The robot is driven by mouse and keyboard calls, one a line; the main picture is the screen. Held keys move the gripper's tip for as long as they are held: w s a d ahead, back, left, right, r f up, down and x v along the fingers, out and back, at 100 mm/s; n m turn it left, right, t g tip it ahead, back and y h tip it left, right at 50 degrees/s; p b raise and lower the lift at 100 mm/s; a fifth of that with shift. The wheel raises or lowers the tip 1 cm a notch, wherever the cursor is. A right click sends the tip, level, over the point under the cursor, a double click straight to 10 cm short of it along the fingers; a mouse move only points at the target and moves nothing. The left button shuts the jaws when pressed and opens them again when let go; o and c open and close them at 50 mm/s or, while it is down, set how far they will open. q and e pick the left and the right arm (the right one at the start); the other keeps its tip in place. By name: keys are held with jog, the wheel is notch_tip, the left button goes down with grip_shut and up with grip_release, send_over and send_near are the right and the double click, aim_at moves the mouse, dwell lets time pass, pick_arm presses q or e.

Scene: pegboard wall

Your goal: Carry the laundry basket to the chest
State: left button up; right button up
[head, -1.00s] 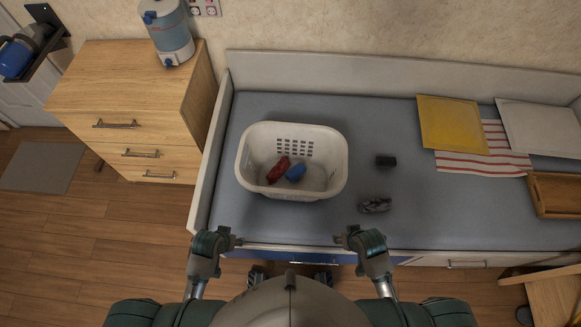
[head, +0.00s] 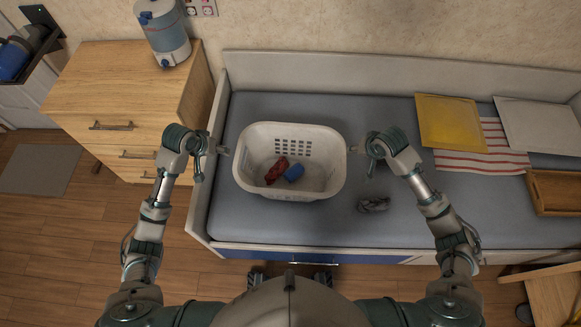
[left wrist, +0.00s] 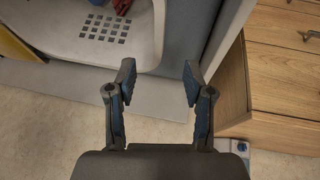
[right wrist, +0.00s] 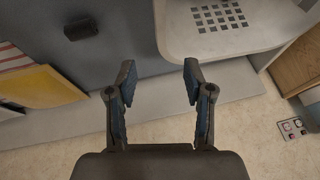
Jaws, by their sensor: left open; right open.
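The white laundry basket (head: 291,190) stands upright on the grey bed pad, with a red item (head: 277,170) and a blue item (head: 294,172) inside. The wooden chest (head: 125,110) of drawers stands to its left. My left gripper (head: 222,150) is open and empty, just left of the basket. My right gripper (head: 354,150) is open and empty, close to the basket's right rim; I cannot tell if it touches. The left wrist view shows the basket wall (left wrist: 105,45) beyond the open fingers (left wrist: 160,85). The right wrist view shows the basket (right wrist: 215,45) beside the open fingers (right wrist: 160,85).
A blue and white water dispenser (head: 165,35) stands on the chest's back right corner; the rest of its top is clear.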

aim_at(236, 158)
pick_arm(q)
jog(key=shift+f, duration=0.1)
pick_arm(e)
jog(key=shift+w+f, duration=0.1)
jog(key=shift+f, duration=0.05)
pick_arm(q)
jog(key=x, duration=1.7)
jog(key=shift+w+f, duration=0.15)
pick_arm(e)
jog(key=x, duration=1.7)
jog(key=shift+f, duration=0.1)
pick_arm(q)
grip_shut()
pick_arm(e)
grip_shut()
